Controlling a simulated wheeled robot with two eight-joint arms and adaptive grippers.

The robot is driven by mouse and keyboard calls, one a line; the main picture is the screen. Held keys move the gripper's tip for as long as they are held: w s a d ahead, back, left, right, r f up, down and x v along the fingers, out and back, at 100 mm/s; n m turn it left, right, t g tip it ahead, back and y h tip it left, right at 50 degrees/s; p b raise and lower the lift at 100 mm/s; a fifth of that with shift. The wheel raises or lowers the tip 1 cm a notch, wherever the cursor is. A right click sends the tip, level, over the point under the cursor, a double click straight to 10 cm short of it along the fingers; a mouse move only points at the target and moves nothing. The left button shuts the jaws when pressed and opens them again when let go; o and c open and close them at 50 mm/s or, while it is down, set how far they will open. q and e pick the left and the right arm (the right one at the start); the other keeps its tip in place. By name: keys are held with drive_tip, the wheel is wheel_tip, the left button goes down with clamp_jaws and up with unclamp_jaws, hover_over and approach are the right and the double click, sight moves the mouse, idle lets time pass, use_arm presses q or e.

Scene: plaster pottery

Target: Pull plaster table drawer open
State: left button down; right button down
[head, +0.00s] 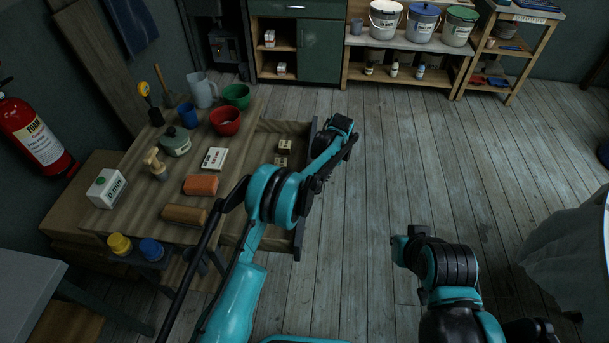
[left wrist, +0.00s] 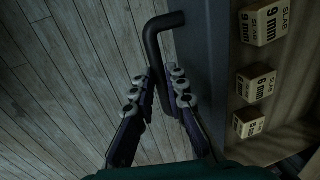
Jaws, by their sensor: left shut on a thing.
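The wooden plaster table (head: 165,205) stands at the left in the head view. Its drawer (head: 268,142) is pulled out to the right, and its inside with small boxes shows. My left arm crosses in front of part of the drawer. In the left wrist view, the dark bar handle (left wrist: 153,45) is on the grey drawer front (left wrist: 207,65). My left gripper (left wrist: 161,78) is shut on this handle, one finger on each side of it. My left fingers are hidden in the head view. My right arm is folded at the lower right, and its fingers do not show.
The drawer holds small boxes (left wrist: 263,24) marked in mm. The tabletop carries bowls (head: 226,121), a pitcher (head: 203,90), bottles and clay-coloured blocks. A shelf with buckets (head: 385,20) stands at the back. The plank floor (head: 400,150) right of the drawer is clear.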

use_arm(q)
drive_tip(key=shift+d, duration=1.65)
drive_tip(key=c, duration=1.8)
unclamp_jaws()
wheel_tip(320, 180, up, 12)
drive_tip(key=d, duration=0.2)
